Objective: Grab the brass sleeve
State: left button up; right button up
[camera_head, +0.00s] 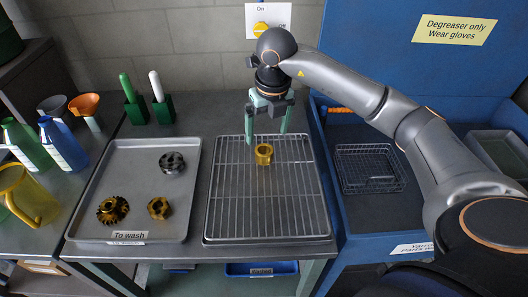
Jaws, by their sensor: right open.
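The brass sleeve (264,154) is a short golden ring-shaped part. It sits on the wire rack (230,215) in the middle of the bench, near the rack's back. My right gripper (267,138) points down over the back part of the rack, just behind and above the sleeve. Its two green fingers are spread apart, with nothing seen between them. Whether the fingertips reach the rack's height is hard to tell. My left gripper is not in view.
A grey tray (96,208) labelled "To wash" holds a grey gear (171,162) and two brass-brown gears. The blue washer basin at right holds a wire basket (368,168). Bottles, funnels and a yellow jug (28,195) stand at left. The rack's front is clear.

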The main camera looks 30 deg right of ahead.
aim_at(264, 150)
jog(key=shift+w+a+f+p, duration=0.1)
jog(key=shift+w+f+p, duration=0.05)
jog(key=shift+f, duration=0.9)
jog(key=shift+w+f+p, duration=0.1)
jog(key=shift+f+p, duration=0.1)
jog(key=shift+f, duration=0.85)
jog(key=shift+w+a+f+p, duration=0.1)
jog(key=shift+w+f+p, duration=0.05)
jog(key=shift+f, duration=0.9)
jog(key=shift+c, duration=0.2)
jog(key=shift+r, duration=0.1)
grip_shut()
